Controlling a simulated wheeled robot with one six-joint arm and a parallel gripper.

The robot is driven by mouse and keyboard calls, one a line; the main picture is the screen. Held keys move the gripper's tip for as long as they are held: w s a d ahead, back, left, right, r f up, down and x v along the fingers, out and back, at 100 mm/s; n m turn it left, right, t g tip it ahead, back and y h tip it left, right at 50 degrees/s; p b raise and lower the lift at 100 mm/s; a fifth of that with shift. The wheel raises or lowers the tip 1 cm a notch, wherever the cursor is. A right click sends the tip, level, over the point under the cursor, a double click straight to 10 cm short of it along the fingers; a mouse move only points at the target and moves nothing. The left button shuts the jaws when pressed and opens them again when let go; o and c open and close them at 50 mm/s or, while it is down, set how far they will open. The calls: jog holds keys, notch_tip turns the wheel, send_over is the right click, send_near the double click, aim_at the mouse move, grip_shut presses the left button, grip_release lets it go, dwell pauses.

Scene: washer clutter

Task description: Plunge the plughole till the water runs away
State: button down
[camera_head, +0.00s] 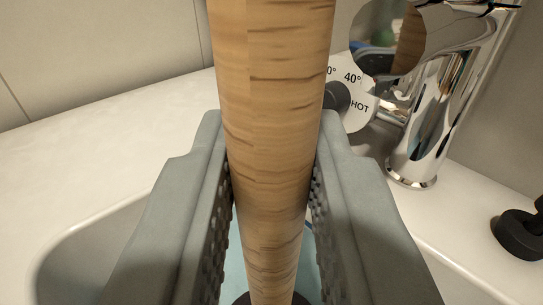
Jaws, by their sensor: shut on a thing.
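The plunger's wooden handle (272,120) runs from the top of the picture down between the two grey fingers of my gripper (272,180). The fingers are shut on it, one on each side. A dark part of the plunger (243,299) shows at the bottom edge, below the handle. Pale blue water (308,268) shows in a small patch beside the handle, inside the white basin (75,262). The plughole is hidden, so I cannot tell whether the plunger covers it.
A chrome tap (440,95) stands behind the basin at the right. A round dial (352,106) marked 40° and HOT is behind the handle. A black object (520,235) sits at the right edge. The white counter (100,145) at the left is clear.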

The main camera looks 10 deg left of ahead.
jog(key=shift+f, duration=0.2)
dwell(0.3)
jog(key=shift+r, duration=0.55)
dwell(0.4)
jog(key=shift+f, duration=0.55)
dwell(0.6)
jog(key=shift+r, duration=0.3)
jog(key=shift+r, duration=0.2)
dwell(0.5)
jog(key=shift+r, duration=7.55)
